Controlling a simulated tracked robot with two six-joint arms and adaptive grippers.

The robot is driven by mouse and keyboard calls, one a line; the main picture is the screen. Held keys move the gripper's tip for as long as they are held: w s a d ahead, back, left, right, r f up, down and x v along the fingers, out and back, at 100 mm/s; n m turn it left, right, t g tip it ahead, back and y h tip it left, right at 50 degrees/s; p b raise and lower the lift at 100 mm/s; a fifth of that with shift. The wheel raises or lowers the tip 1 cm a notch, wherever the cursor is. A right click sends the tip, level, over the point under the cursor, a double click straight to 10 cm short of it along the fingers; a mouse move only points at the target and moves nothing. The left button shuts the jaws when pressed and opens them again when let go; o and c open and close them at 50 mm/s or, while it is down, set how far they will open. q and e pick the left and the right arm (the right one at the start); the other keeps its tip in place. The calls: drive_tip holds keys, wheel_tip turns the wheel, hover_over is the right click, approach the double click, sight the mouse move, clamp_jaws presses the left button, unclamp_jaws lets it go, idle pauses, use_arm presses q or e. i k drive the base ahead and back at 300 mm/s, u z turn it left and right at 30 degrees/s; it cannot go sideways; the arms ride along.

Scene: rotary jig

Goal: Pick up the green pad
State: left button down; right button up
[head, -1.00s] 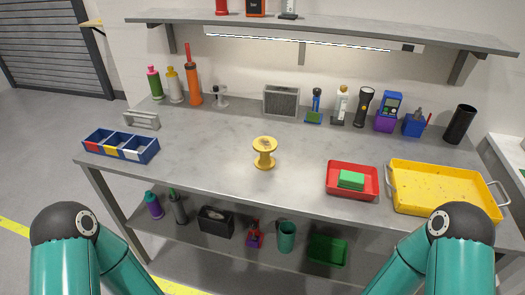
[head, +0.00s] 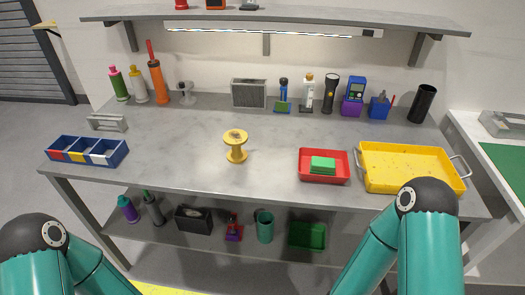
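The green pad (head: 322,165) lies in the small red tray (head: 309,178) at the front right of the grey workbench. It looks like a flat block, possibly layered, with red tray floor showing around it. The tray's rim does not hide its top. Both of my arms show only as teal links with dark joints at the bottom corners of the head view. Neither gripper is in view, so nothing shows of what they hold.
A yellow tray (head: 410,184) with metal handles stands just right of the red tray. A yellow spool (head: 236,146) stands mid-bench. A blue divided bin (head: 122,154) sits at the left edge. Bottles and tools line the back. The bench between spool and red tray is clear.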

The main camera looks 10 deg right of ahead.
sight(324, 166)
drive_tip(key=z, duration=1)
drive_tip(key=i, duration=0.15)
drive_tip(key=u, duration=3.4)
drive_tip(key=k, duration=1.65)
drive_tip(key=u, duration=1.35)
drive_tip(key=i, duration=0.1)
drive_tip(key=z, duration=2.85)
drive_tip(key=i, duration=0.65)
drive_tip(key=u, duration=0.25)
